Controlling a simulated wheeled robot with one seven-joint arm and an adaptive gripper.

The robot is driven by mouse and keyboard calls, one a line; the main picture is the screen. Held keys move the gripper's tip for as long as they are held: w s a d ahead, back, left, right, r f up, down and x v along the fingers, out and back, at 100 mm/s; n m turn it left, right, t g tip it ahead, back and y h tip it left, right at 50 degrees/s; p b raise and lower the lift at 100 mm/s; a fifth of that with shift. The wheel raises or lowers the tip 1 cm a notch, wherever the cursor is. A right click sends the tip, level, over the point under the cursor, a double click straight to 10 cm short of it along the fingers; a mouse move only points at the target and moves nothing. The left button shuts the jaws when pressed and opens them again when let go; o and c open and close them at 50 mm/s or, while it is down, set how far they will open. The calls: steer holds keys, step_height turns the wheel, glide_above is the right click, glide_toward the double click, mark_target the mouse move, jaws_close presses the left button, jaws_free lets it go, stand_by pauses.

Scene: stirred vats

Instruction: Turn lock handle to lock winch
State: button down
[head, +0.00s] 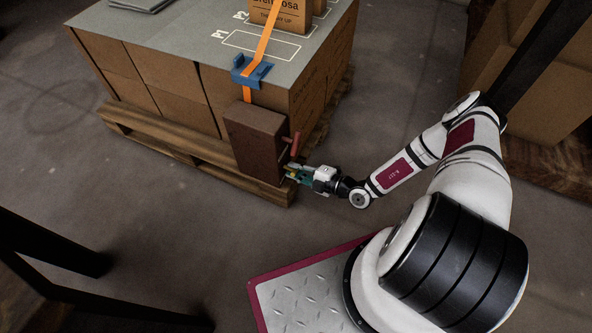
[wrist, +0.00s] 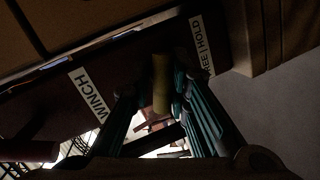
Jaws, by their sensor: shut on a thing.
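The winch is a dark brown box (head: 252,142) on the near side of the pallet load, below an orange strap. A red crank handle (head: 295,144) sticks out of its right side. My gripper (head: 292,171) is at the box's lower right side, below the red handle. In the wrist view a yellow lock handle (wrist: 161,84) stands between the two teal fingers, which are shut on it. A white WINCH label (wrist: 88,95) lies left of the fingers. A label partly cut off, reading "EE | HOLD" (wrist: 202,46), lies right of the yellow handle. The lock's mechanism is dark and hidden.
Cartons under a grey top sheet (head: 190,45) stand on a wooden pallet (head: 180,148). A blue corner piece (head: 250,71) guides the orange strap (head: 266,40). More cartons (head: 545,85) stand at the right. The floor left of the pallet is clear; dark bars cross the lower left.

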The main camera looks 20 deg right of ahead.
steer(key=m, duration=0.1)
steer(key=m+g+y+b, duration=0.1)
steer(key=m, duration=0.1)
steer(key=shift+s+d+f+g, duration=0.1)
steer(key=shift+f+g, duration=0.2)
steer(key=shift+m, duration=0.4)
steer(key=c, duration=1.6)
jaws_free()
steer(key=shift+o, duration=0.2)
steer(key=shift+r, duration=0.1)
steer(key=v, duration=1.2)
